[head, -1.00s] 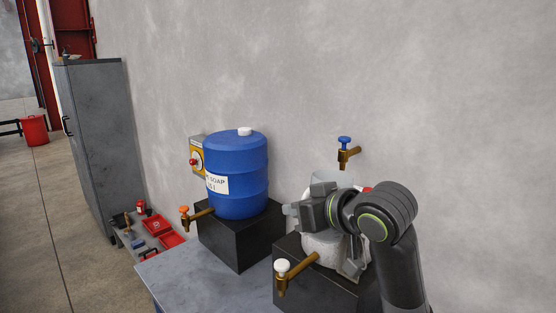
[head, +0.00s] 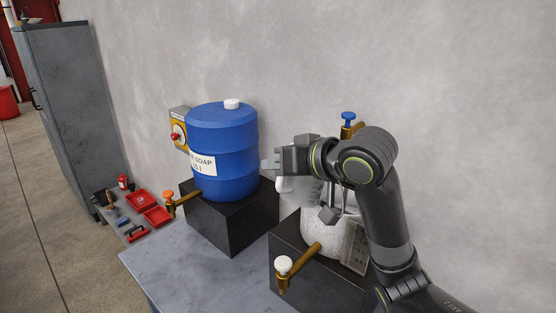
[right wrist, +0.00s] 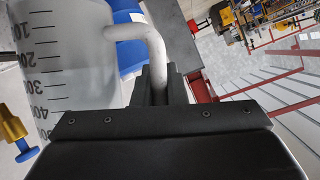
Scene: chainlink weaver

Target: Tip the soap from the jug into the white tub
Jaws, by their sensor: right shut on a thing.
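The jug (right wrist: 60,70) is translucent with dark scale marks. In the head view the jug (head: 312,190) is partly behind my right arm, above and behind the white tub. My right gripper (head: 270,165) is shut on the jug's white handle; its fingers (right wrist: 158,85) meet that handle (right wrist: 150,42) in the right wrist view. My left gripper is not in view.
A blue soap drum (head: 224,150) stands on a black block left of the jug. A white-handled brass tap (head: 295,265) sticks out in front of the tub. A blue-handled tap (head: 348,120) is on the wall behind. Bare bench (head: 190,262) lies at front left.

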